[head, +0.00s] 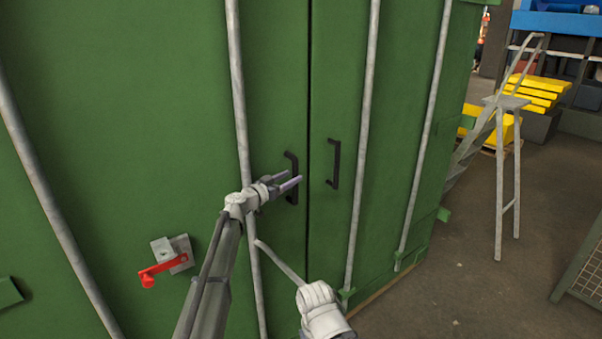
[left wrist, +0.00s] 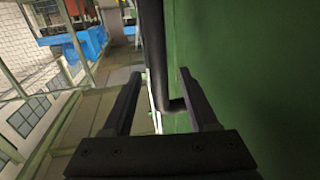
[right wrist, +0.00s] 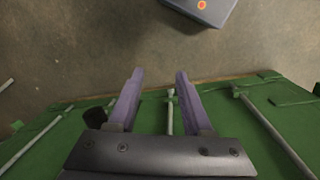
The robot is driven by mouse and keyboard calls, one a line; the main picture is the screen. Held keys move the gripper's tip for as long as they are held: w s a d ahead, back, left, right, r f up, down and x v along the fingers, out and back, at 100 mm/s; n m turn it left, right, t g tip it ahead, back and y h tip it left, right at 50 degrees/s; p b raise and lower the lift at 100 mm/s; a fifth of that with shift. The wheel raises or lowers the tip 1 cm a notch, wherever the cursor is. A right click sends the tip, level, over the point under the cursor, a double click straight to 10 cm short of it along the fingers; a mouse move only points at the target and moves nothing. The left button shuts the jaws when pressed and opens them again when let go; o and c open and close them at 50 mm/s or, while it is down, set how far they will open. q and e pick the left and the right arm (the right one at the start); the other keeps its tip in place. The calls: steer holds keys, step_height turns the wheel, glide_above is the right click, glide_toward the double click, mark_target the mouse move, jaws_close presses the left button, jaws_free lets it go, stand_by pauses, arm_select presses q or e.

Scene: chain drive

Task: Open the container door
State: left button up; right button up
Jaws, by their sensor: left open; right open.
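The green container has two door leaves, left (head: 150,100) and right (head: 335,90), meeting at a narrow dark seam. A black handle (head: 291,165) is on the left leaf by the seam, and another (head: 334,165) is on the right leaf. My left gripper (head: 293,177) is open at the left leaf's handle. In the left wrist view the dark handle bar (left wrist: 153,50) runs between its open fingers (left wrist: 158,72), with the green door on the right. My right gripper (right wrist: 158,72) is open and empty, above the container's lower edge; its fingers are not clear in the head view.
A red lever (head: 162,267) on a grey plate is on the left leaf. Grey vertical rods (head: 365,120) run down both leaves. A stepladder (head: 507,105) and yellow items (head: 540,90) stand at the right. The concrete floor (head: 460,270) before the right leaf is clear.

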mark_target(301, 171)
arm_select(q)
steer(key=x, duration=0.6)
jaws_close()
stand_by(0.3)
stand_by(1.0)
